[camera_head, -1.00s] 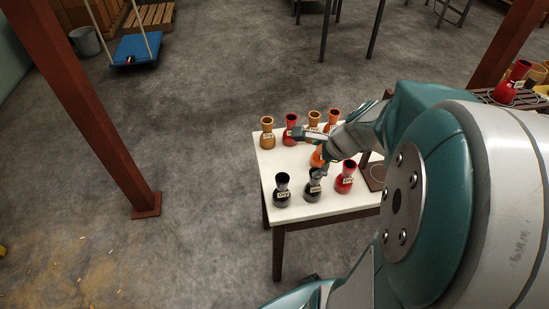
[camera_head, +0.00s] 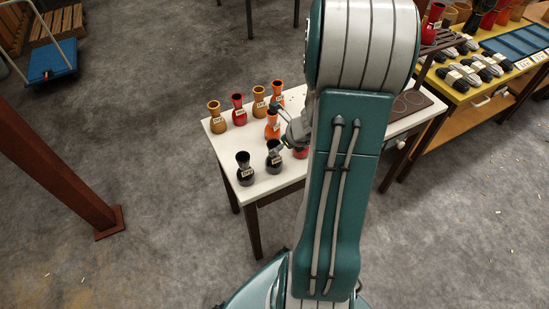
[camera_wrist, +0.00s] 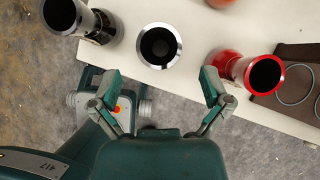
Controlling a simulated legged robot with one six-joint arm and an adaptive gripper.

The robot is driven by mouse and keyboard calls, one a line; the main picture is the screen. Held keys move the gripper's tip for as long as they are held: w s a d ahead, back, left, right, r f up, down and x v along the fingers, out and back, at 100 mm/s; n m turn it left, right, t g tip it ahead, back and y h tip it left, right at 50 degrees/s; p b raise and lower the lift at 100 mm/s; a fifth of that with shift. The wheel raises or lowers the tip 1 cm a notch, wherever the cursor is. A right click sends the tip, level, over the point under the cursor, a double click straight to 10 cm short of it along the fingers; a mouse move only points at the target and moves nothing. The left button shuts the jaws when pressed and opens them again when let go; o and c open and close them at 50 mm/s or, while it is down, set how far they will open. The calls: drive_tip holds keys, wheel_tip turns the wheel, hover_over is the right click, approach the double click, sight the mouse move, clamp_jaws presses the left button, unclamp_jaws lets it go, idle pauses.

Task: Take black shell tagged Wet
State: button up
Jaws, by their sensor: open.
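Two black goblet-drum shells stand upright at the near edge of the white table (camera_head: 215,150). The left black shell (camera_head: 244,172) has a pale tag whose word I cannot read for sure. The other black shell (camera_head: 273,160) stands to its right, partly behind my gripper. In the wrist view this shell's silver-rimmed mouth (camera_wrist: 159,46) lies ahead of and between my open fingers (camera_wrist: 160,88), which do not touch it. The left black shell (camera_wrist: 85,20) shows at the upper left there. Its tag is unreadable.
A red shell (camera_wrist: 240,68) stands close to the right of the middle black shell. Orange, red and tan shells (camera_head: 238,112) stand farther back. A yellow table (camera_head: 470,85) with trays is at the right, and a rust-coloured post (camera_head: 60,170) at the left.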

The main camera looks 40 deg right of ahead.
sight(272, 146)
drive_tip(key=w+f, duration=0.1)
drive_tip(key=w+a+f, duration=0.1)
drive_tip(key=f, duration=0.1)
drive_tip(key=shift+w+a, duration=0.15)
drive_tip(key=shift+w, duration=0.05)
drive_tip(key=shift+w+d+f, duration=0.15)
drive_tip(key=shift+d+f, duration=0.2)
drive_tip(key=shift+d, duration=0.4)
drive_tip(key=shift+a, duration=0.55)
clamp_jaws()
drive_tip(key=shift+d, duration=0.2)
